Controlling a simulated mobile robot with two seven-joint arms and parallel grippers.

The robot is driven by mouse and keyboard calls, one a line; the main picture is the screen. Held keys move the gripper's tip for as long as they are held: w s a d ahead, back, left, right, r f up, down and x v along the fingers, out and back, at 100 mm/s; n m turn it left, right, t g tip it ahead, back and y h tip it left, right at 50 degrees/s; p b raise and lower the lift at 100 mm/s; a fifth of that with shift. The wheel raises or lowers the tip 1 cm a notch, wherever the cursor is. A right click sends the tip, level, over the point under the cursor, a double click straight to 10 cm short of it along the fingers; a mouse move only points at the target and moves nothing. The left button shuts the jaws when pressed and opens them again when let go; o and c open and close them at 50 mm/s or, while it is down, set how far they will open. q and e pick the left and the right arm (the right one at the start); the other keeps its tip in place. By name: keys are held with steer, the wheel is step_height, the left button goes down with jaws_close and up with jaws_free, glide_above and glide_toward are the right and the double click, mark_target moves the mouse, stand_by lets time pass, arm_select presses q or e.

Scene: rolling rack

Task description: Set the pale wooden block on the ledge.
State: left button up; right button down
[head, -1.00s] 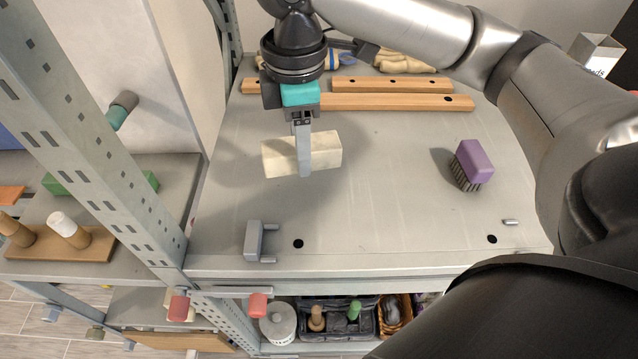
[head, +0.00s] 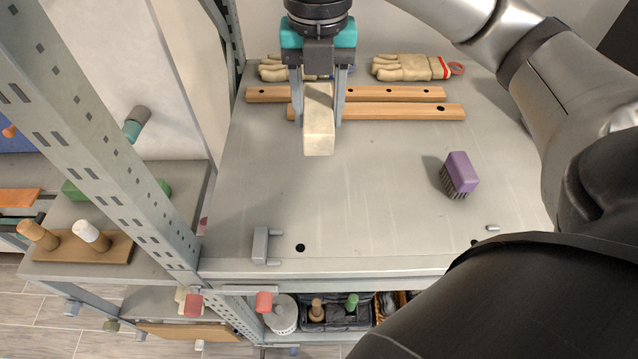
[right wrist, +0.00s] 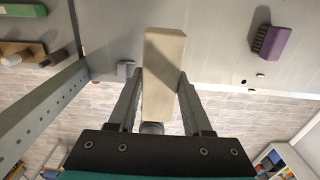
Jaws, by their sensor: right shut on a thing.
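The pale wooden block (head: 318,138) is between the two grey fingers of my right gripper (head: 317,120), which is shut on it. In the head view its long side runs front to back, and its near end sticks out past the fingertips. It also shows in the right wrist view (right wrist: 163,75), between the fingers. Two wooden strips lie across the back of the grey shelf top, a rear strip (head: 370,93) and a front strip (head: 400,111). The block overlaps them in the picture; I cannot tell its height or any contact. Nothing is clearly marked as the ledge. My left gripper is not in view.
A purple brush (head: 461,170) stands on the shelf top (head: 350,215) at right. A grey handle-like piece (head: 261,245) lies at the front left. Gloves (head: 410,68) lie behind the strips. A rack post (head: 110,140) rises at left. The middle of the top is clear.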

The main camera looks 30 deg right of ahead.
steer(key=shift+r+n, duration=0.15)
steer(key=shift+n, duration=0.25)
steer(key=b, duration=0.3)
glide_above(319, 202)
step_height(319, 202, down, 16)
steer(key=shift+f, duration=0.2)
step_height(319, 202, down, 3)
steer(key=shift+r+p, duration=0.1)
steer(key=shift+p, duration=0.65)
steer(key=shift+f, duration=0.2)
steer(key=shift+f, duration=0.2)
steer(key=shift+c, duration=1.7)
jaws_free()
